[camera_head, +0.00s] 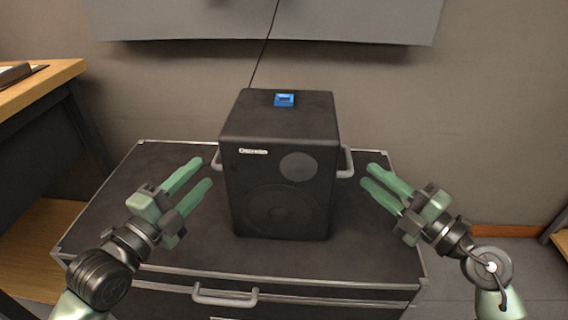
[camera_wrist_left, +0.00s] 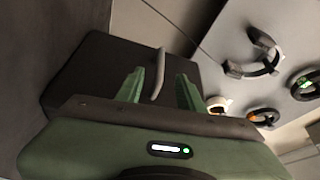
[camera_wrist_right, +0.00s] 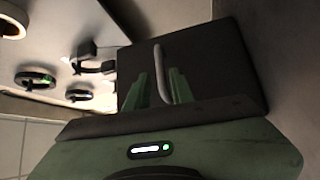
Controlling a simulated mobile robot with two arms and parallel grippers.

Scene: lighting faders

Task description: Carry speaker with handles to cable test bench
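The black speaker (camera_head: 280,165) stands upright on a dark case-like cabinet (camera_head: 150,215), with a grey handle on each side. The handle at the picture's left (camera_head: 214,160) is near my left gripper (camera_head: 203,172), which is open and empty just short of it. In the left wrist view that handle (camera_wrist_left: 159,73) shows between the two green fingers. The handle at the picture's right (camera_head: 347,162) is near my right gripper (camera_head: 366,174), open and apart from it. In the right wrist view that handle (camera_wrist_right: 161,72) lies between the fingertips. I cannot identify the cable test bench for certain.
A small blue item (camera_head: 284,100) lies on top of the speaker. A wooden-topped table (camera_head: 40,85) stands at the left. A grey panel (camera_head: 270,20) hangs on the wall behind, and coiled cables (camera_wrist_left: 262,117) show in the left wrist view. The cabinet front has a handle (camera_head: 225,297).

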